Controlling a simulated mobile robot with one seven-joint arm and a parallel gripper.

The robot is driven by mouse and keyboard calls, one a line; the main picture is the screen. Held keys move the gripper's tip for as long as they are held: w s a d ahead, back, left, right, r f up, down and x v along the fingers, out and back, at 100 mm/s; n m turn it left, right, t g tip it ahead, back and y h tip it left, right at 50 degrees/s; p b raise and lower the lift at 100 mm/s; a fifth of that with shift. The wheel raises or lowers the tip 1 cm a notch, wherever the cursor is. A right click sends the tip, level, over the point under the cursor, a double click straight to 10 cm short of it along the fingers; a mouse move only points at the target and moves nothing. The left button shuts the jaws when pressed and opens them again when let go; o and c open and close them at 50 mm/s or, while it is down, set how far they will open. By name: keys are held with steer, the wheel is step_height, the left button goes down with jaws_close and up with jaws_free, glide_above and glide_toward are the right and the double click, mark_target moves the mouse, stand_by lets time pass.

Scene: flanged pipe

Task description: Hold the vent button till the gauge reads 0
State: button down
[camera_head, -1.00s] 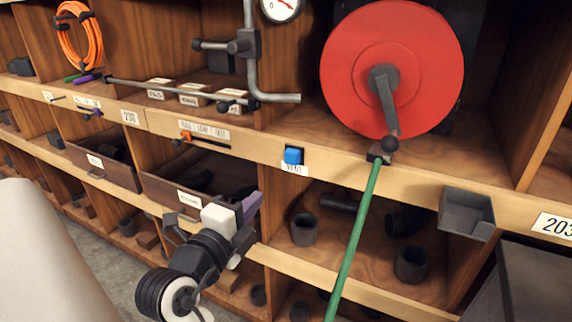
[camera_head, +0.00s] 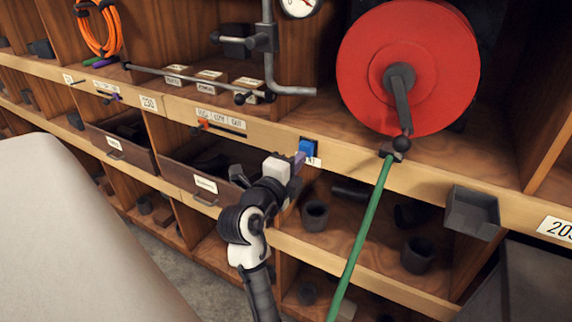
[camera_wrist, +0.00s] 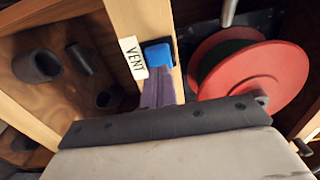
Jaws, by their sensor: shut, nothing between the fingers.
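The blue vent button (camera_head: 306,147) sits on the wooden shelf edge, with its VENT label partly hidden behind my gripper. In the wrist view the blue button (camera_wrist: 158,55) and the VENT label (camera_wrist: 133,58) show clearly. My gripper (camera_head: 297,162) is shut and empty, its purple fingers (camera_wrist: 159,92) pointing at the button. The fingertips are very close to the button; I cannot tell whether they touch it. The round white gauge (camera_head: 299,5) with a red needle is cut off by the top edge, so its reading is unclear.
A grey pipe (camera_head: 268,60) runs down left of a large red wheel (camera_head: 450,70). A green hose (camera_head: 360,235) hangs from below the wheel. An orange-knobbed slider (camera_head: 203,124) and a grey tray (camera_head: 471,212) are on the shelf front.

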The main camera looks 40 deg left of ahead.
steer(key=shift+w+a, duration=0.15)
steer(key=shift+w, duration=0.55)
